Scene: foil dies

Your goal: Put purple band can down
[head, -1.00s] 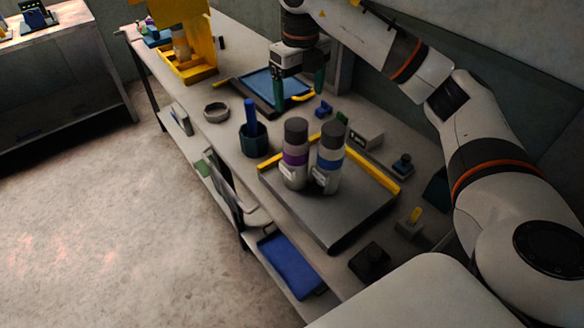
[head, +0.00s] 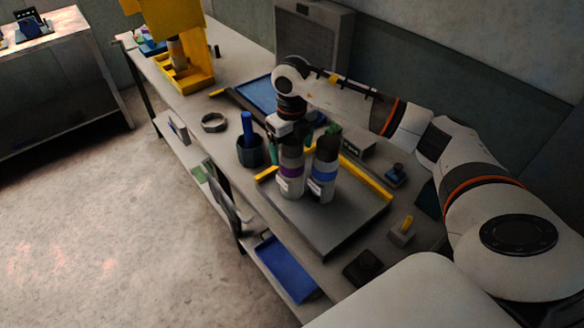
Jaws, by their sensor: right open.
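The purple band can (head: 289,184), pale with a dark upper part, stands upright on the grey tray (head: 336,226). A similar can with a blue band (head: 324,174) stands upright just to its right. My right gripper (head: 291,144) is open at the top of the purple band can. Its green fingers show in part on either side and behind the can tops; I cannot tell whether they touch the can. My left gripper is not in view.
A dark cup with a blue-handled thing (head: 249,152) stands left of the cans, with a grey ring (head: 214,122) beyond. A blue tray (head: 257,96) lies behind. Yellow strips edge the grey tray, whose front part is clear.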

